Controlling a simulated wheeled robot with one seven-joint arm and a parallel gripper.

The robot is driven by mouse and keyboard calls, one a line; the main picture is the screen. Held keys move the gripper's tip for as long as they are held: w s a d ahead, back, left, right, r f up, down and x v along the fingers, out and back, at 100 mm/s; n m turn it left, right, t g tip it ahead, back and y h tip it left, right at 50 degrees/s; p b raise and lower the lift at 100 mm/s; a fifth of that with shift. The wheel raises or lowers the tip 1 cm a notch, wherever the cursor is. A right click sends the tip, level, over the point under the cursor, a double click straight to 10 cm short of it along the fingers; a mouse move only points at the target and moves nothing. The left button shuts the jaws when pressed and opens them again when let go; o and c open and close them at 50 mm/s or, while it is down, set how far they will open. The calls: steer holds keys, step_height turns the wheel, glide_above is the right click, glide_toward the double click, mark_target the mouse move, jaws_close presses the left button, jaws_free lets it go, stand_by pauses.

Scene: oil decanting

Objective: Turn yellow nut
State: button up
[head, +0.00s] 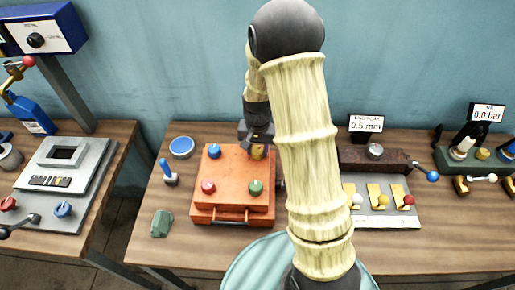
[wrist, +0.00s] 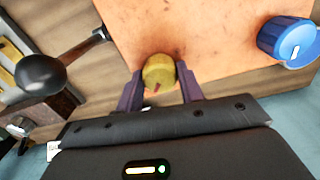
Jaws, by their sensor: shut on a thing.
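The yellow nut (wrist: 158,72) is a small round knob with a red mark, on the orange box, seen in the wrist view between my fingers. In the head view the yellow nut (head: 258,152) shows at the back right corner of the orange box (head: 232,196). My gripper (wrist: 160,84) is shut on the nut, with one purple finger on each side. In the head view my gripper (head: 257,140) reaches down onto the nut from behind, and the fingers partly hide it.
Blue (head: 214,151), red (head: 208,187) and green (head: 255,187) knobs stand on the same box. A black ball-ended lever (wrist: 42,74) is beside the box in the wrist view. A panel with several yellow levers (head: 376,196) stands to the right. A blue-topped round dish (head: 182,146) is at the left.

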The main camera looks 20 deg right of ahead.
steer(key=m+p, duration=0.1)
steer(key=m, duration=0.3)
steer(key=shift+r+m, duration=0.1)
steer(key=shift+m, duration=0.2)
steer(key=m+p, duration=0.1)
steer(key=m, duration=0.2)
steer(key=shift+m, duration=0.4)
steer(key=m+p, duration=0.2)
steer(key=m, duration=0.2)
steer(key=shift+r+p, duration=0.1)
steer(key=shift+p, duration=0.3)
steer(key=shift+w+m+p, duration=0.1)
steer(key=shift+m+p, duration=0.7)
steer(key=shift+m, duration=1)
steer(key=o, duration=1)
steer(key=shift+f, duration=0.2)
